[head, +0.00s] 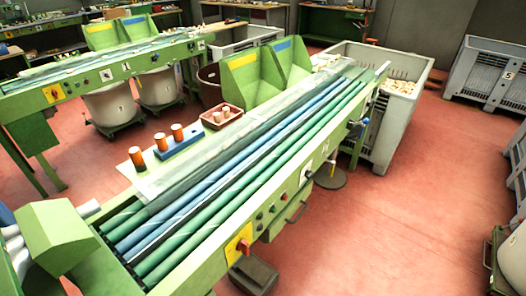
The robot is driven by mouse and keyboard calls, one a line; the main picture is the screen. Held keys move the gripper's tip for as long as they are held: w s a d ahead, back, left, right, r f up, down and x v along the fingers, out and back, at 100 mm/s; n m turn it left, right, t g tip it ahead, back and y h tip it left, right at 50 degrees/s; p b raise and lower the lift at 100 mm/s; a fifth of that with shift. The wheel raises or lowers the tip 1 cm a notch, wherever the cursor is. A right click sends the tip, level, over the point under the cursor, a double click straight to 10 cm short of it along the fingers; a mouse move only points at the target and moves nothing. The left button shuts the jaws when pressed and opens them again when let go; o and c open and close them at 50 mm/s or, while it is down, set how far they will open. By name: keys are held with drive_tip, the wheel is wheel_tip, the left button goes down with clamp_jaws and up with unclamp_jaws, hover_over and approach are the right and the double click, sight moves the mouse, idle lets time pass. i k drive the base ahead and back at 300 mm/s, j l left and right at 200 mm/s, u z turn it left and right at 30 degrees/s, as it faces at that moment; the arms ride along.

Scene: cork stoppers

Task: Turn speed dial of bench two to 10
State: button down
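A long green sorting bench (225,262) with blue and green rollers runs diagonally through the middle of the head view. Its front panel carries a red rotary switch on a yellow plate (243,247), several small dark knobs or buttons (259,225), and a small whitish round fitting (307,173) farther along. A second green bench (75,92) stands behind at the left, with a red-and-yellow switch (53,93) and a small white panel with a dark knob (107,75). I cannot read any bench number or dial setting. My gripper is not in view.
Orange-brown cups (161,141) and a tray of corks (222,117) stand behind the rollers. Grey crates (395,130) stand at the far end. A drawer handle (297,211) and a dark box (254,274) sit below the front panel. Red floor (400,210) is clear at right.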

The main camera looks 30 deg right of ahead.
sight(308, 173)
drive_tip(key=i+l+z, duration=0.1)
drive_tip(key=z, duration=0.25)
drive_tip(key=i+l+z, duration=0.2)
drive_tip(key=z, duration=0.15)
drive_tip(key=i+l+z, duration=0.15)
drive_tip(key=z, duration=0.2)
